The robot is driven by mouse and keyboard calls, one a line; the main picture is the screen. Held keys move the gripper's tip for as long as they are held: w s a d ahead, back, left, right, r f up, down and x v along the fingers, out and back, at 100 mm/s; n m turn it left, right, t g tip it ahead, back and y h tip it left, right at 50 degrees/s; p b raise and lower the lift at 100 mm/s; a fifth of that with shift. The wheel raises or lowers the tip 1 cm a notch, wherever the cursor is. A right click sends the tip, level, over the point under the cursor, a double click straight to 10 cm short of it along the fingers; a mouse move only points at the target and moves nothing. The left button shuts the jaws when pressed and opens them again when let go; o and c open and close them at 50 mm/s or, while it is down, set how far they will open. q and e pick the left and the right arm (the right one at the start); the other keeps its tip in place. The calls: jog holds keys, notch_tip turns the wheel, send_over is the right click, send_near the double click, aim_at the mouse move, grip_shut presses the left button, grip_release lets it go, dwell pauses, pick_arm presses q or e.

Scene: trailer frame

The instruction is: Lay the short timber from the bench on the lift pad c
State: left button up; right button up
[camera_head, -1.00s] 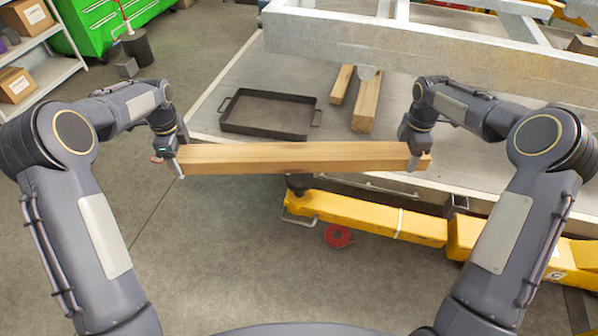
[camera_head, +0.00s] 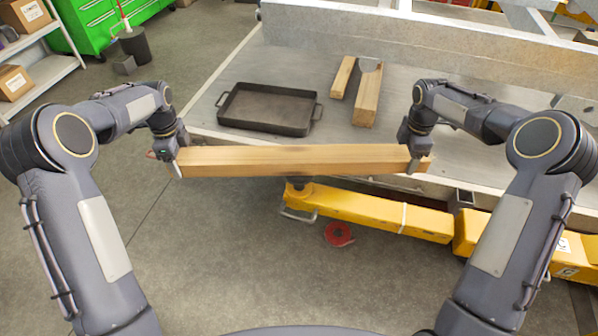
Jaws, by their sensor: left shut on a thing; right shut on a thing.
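A long square timber (camera_head: 290,160) is held level across the picture, between my two grippers. My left gripper (camera_head: 172,160) is shut on its left end, and my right gripper (camera_head: 413,158) is shut on its right end. A yellow lift arm (camera_head: 370,212) runs below and behind the timber. A dark round pad (camera_head: 298,184) at the left end of the arm shows just below the timber's lower edge, partly hidden by it. I cannot tell the height gap between them. A letter C (camera_head: 568,271) is marked on the yellow part at the right.
A grey platform (camera_head: 240,75) carries a dark tray (camera_head: 268,108) and two shorter timber pieces (camera_head: 367,98) (camera_head: 343,77). A steel beam (camera_head: 420,40) crosses behind them. A red coil (camera_head: 339,234) lies on the floor. The floor in front is otherwise clear.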

pick_arm(q)
jog(key=o, duration=1.9)
jog(key=shift+f, duration=0.15)
jog(key=shift+c, duration=0.2)
pick_arm(e)
jog(key=o, duration=1.9)
jog(key=shift+f, duration=0.1)
jog(key=shift+c, duration=0.2)
jog(key=shift+r, duration=0.5)
pick_arm(q)
notch_tip(320, 180, up, 12)
pick_arm(e)
notch_tip(320, 180, up, 11)
